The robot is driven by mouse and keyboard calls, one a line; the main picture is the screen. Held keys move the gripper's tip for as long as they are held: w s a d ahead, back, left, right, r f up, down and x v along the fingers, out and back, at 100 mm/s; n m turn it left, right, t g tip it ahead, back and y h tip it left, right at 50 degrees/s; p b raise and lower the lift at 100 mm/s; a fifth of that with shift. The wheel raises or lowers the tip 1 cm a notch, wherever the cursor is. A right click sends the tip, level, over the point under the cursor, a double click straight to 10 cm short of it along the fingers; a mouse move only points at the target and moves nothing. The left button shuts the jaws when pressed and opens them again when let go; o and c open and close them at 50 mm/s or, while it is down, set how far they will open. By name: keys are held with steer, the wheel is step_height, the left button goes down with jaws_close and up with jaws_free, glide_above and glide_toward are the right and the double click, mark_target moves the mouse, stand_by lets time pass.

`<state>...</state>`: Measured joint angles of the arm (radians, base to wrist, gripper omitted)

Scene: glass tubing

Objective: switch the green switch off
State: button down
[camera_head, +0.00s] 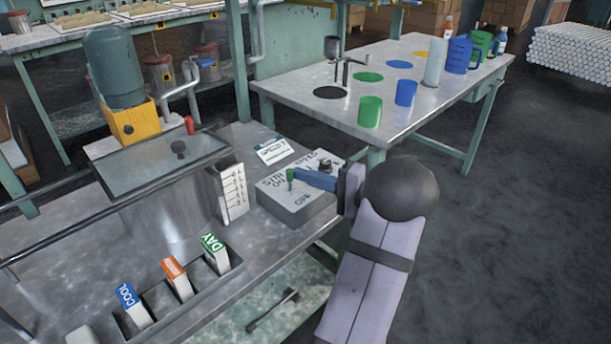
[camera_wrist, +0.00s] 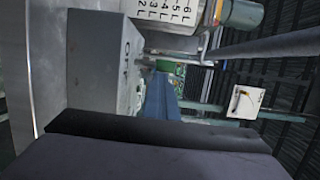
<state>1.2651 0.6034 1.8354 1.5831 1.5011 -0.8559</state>
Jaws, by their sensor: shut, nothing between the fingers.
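The green switch (camera_head: 290,175) is a small lever on top of a grey control box (camera_head: 296,209), between the ON lettering and the OFF lettering nearer the front edge. I cannot tell clearly which way it leans. My gripper (camera_head: 299,176) is shut and empty. Its blue fingers reach in from the right over the box, with the tips right beside the switch; whether they touch is unclear. In the wrist view, the box (camera_wrist: 98,65) with its OFF marking is at left, and the blue fingers (camera_wrist: 162,97) are beside it. The switch is not clearly visible there.
A dark knob (camera_head: 325,165) sits behind the fingers on the box. A level scale (camera_head: 233,193) and a lidded tank (camera_head: 165,160) stand to the left. A table (camera_head: 310,112) with cups is behind.

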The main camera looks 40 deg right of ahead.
steer(key=shift+a+f, duration=0.1)
steer(key=shift+a, duration=0.05)
stand_by(0.5)
steer(key=shift+w+d, duration=0.3)
steer(key=shift+d, duration=0.1)
steer(key=shift+w+d+b, duration=0.2)
steer(key=shift+w+d, duration=0.2)
steer(key=shift+d, duration=0.25)
steer(key=shift+w+d+b, duration=0.15)
steer(key=shift+w+d, duration=0.25)
steer(key=shift+d, duration=0.2)
steer(key=shift+s+d, duration=0.4)
steer(key=shift+s, duration=0.15)
steer(key=v, duration=0.8)
steer(key=shift+s+f+p, duration=0.25)
steer(key=shift+s+p, duration=0.05)
steer(key=shift+s, duration=0.15)
